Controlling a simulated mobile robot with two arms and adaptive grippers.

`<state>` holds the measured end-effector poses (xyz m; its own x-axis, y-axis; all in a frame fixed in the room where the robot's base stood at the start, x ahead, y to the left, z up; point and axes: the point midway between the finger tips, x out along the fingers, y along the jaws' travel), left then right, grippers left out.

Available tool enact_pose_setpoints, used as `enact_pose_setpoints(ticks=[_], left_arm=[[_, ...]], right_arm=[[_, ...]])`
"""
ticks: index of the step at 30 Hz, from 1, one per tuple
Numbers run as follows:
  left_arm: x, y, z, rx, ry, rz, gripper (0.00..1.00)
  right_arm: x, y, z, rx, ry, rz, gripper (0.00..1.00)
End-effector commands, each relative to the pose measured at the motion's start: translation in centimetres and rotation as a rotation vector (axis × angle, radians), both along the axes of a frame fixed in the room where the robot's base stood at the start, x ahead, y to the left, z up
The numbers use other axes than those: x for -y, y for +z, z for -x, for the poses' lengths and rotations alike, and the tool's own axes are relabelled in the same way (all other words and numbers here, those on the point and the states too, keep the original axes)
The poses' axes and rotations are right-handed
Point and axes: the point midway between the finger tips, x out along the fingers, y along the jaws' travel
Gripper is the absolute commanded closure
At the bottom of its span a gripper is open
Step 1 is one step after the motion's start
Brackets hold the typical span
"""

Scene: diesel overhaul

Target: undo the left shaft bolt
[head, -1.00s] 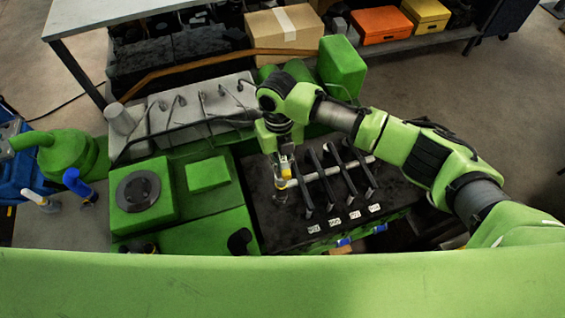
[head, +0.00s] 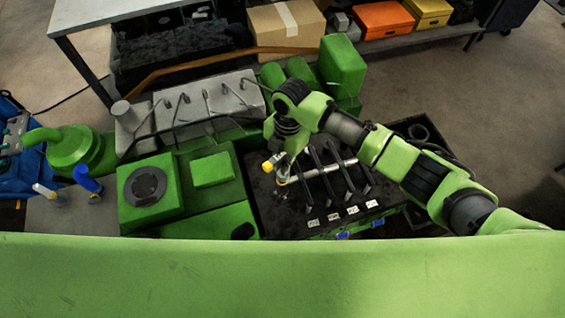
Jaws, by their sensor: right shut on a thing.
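The pale shaft (head: 325,170) lies across several upright black rocker arms on the dark engine top (head: 270,215). My right gripper (head: 278,158) is over the shaft's left end, seen from above and behind. It is shut on a small tool with a yellow body (head: 267,166), which sticks out to the left of the fingers. A silvery part (head: 282,177) shows just below, at the shaft's left end. The left shaft bolt itself is too small and too covered to make out, and I cannot tell whether the tool touches it. My left gripper is not in view.
Green engine covers (head: 212,170) and a grey manifold with pipes (head: 195,100) stand left of and behind the shaft. White labelled tags (head: 350,209) lie in front. Blue-handled (head: 87,180) and white-handled (head: 45,191) tools stand at the left. A cardboard box (head: 287,28) is at the back.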

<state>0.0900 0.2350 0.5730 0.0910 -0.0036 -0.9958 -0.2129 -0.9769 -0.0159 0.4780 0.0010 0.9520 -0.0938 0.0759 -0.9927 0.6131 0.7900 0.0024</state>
Motion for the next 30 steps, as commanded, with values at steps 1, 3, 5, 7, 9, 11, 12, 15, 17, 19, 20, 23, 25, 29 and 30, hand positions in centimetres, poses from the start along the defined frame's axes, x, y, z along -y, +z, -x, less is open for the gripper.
enact_pose_setpoints(ticks=[1, 3, 5, 7, 9, 11, 12, 15, 17, 19, 20, 23, 25, 29, 30], left_arm=[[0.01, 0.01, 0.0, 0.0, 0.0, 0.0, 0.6], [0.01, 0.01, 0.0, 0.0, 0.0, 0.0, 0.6], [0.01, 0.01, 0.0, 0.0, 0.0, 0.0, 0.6], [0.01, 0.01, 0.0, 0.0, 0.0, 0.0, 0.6], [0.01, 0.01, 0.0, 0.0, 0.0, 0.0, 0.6], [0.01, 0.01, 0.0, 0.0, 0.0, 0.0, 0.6], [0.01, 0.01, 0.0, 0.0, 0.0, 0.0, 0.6], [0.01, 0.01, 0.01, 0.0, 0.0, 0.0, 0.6], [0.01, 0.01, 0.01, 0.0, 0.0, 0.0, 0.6], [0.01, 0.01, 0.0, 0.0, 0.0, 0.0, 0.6], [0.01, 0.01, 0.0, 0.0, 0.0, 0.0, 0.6], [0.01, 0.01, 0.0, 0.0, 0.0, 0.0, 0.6], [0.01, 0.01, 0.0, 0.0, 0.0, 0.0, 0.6], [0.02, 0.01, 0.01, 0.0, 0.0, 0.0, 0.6], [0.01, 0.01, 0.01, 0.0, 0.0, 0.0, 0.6]], right_arm=[[-0.03, 0.05, -0.03, 0.001, -0.044, -0.001, 1.0], [-0.06, 0.06, -0.04, 0.001, -0.106, -0.001, 1.0], [-0.09, 0.06, -0.03, 0.0, -0.16, -0.002, 1.0], [-0.11, 0.05, -0.04, 0.001, -0.224, -0.002, 1.0], [-0.12, 0.06, -0.06, 0.001, -0.286, -0.001, 1.0], [-0.15, 0.07, -0.07, 0.001, -0.341, -0.002, 1.0], [-0.15, 0.06, -0.07, 0.0, -0.377, -0.002, 1.0], [-0.19, 0.07, -0.07, 0.0, -0.466, -0.001, 1.0], [-0.2, 0.07, -0.12, 0.001, -0.521, -0.001, 1.0], [-0.22, 0.06, -0.09, 0.0, -0.583, -0.001, 1.0], [-0.25, 0.06, -0.07, -0.001, -0.61, -0.001, 1.0], [-0.27, 0.1, -0.14, 0.0, -0.701, -0.002, 1.0], [-0.3, 0.07, -0.13, 0.0, -0.766, -0.001, 1.0], [-0.35, 0.1, -0.16, 0.0, -0.884, -0.002, 1.0], [-0.37, 0.11, -0.19, 0.001, -0.92, -0.002, 1.0]])
